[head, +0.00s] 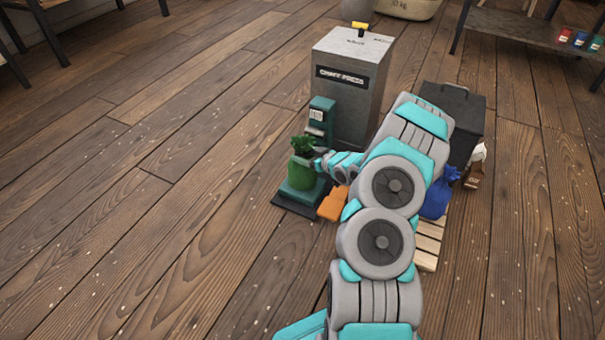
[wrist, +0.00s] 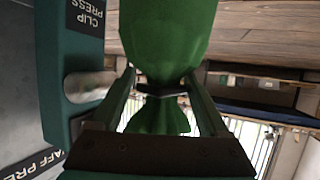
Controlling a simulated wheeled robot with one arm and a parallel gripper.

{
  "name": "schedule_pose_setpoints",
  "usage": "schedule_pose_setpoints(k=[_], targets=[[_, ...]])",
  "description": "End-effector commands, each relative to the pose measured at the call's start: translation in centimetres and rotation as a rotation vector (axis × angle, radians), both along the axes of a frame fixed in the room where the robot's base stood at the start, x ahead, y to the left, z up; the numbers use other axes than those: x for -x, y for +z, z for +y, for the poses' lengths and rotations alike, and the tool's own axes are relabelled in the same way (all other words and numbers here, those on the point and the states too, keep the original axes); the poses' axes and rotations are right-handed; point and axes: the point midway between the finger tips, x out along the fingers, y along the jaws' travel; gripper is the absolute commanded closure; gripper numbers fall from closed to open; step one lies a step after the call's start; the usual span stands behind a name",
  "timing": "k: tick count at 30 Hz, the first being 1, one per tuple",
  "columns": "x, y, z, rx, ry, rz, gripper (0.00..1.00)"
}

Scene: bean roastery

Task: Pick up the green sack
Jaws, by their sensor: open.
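The green sack (head: 301,172) stands upright on the base of the dark green clip press in the head view, with its gathered top upward. In the wrist view the green sack (wrist: 168,35) fills the upper middle, and its narrow tied neck lies between my fingers. My gripper (wrist: 160,82) is open around the neck, with one finger on each side. In the head view my gripper (head: 321,165) reaches the sack from its right side. The clip press (head: 320,118) stands right behind the sack; it also shows at the left of the wrist view (wrist: 60,100).
A grey chaff press (head: 347,95) stands behind the clip press. An orange object (head: 333,204) lies right of the press base. A blue sack (head: 436,200) is by a wooden pallet (head: 428,245). A black bin (head: 470,125) stands behind my arm. The left floor is clear.

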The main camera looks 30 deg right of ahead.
Motion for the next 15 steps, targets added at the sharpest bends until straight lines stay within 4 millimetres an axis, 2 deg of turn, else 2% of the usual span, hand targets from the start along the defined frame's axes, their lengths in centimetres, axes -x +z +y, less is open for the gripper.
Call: schedule_pose_setpoints(k=[4,9,15], targets=[[-1.5,-0.9,1.1,0.000,0.003,-0.001,0.21],[-3.1,-1.5,1.3,0.002,0.001,-0.001,0.21],[-3.5,-1.6,1.5,0.000,0.000,0.000,0.21]])
